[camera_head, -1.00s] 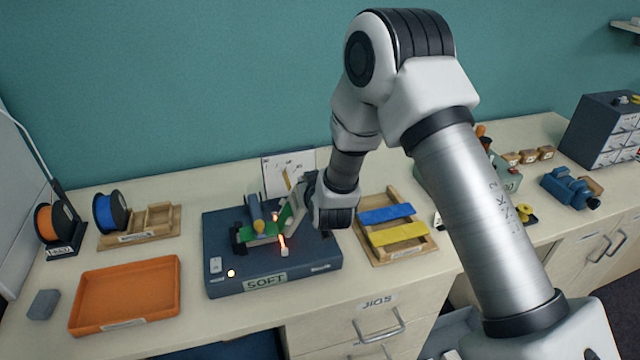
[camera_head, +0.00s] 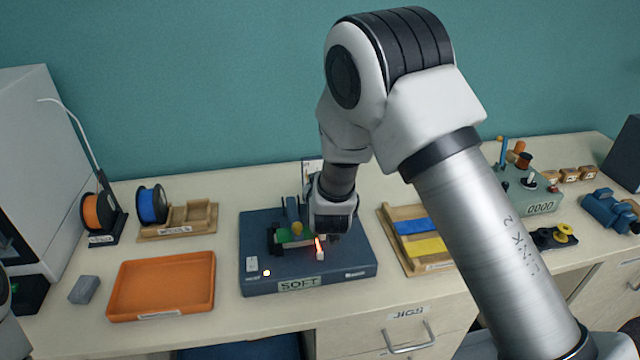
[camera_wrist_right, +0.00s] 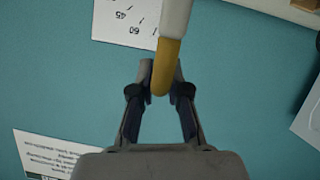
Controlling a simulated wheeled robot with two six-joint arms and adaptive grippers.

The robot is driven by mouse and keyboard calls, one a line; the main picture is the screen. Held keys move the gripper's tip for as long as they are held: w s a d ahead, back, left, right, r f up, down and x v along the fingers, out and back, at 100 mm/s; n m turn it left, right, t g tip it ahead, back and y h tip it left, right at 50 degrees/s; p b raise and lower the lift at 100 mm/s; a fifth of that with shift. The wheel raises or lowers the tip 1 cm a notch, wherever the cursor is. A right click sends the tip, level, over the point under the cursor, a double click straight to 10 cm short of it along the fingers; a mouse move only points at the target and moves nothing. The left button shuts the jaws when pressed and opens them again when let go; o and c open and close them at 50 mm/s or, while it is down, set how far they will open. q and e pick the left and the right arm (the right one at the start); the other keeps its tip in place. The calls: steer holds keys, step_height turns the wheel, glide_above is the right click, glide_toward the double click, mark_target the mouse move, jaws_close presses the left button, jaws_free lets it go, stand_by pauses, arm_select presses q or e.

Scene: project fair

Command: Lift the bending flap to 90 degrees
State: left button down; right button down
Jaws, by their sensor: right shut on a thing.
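The bending jig (camera_head: 345,282) is a dark blue base with a SOFT sign (camera_head: 299,284) and a glowing red strip (camera_head: 319,246). A green sheet (camera_head: 289,238) shows on it. My right wrist covers the flap in the head view. In the right wrist view my right gripper (camera_wrist_right: 164,80) is closed around a pale bar with a yellow tip (camera_wrist_right: 167,70), which I take to be the flap's handle; the flap's angle cannot be read. A white card marked 45 and 60 (camera_wrist_right: 125,20) lies beyond it. My left gripper is not in view.
An orange tray (camera_head: 163,287) and a grey block (camera_head: 84,290) are left of the jig. A wooden tray (camera_head: 440,262) with blue and yellow strips is close on its right. Two spools (camera_head: 151,205) stand behind left. The counter in front of the jig is narrow.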

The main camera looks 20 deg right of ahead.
steer(key=shift+f, duration=0.2)
steer(key=c, duration=1.2)
jaws_free()
steer(key=shift+o, duration=0.2)
steer(key=shift+w+f, duration=0.1)
steer(key=shift+w, duration=0.1)
steer(key=v, duration=0.7)
steer(key=shift+s, duration=0.25)
steer(key=shift+w, duration=0.1)
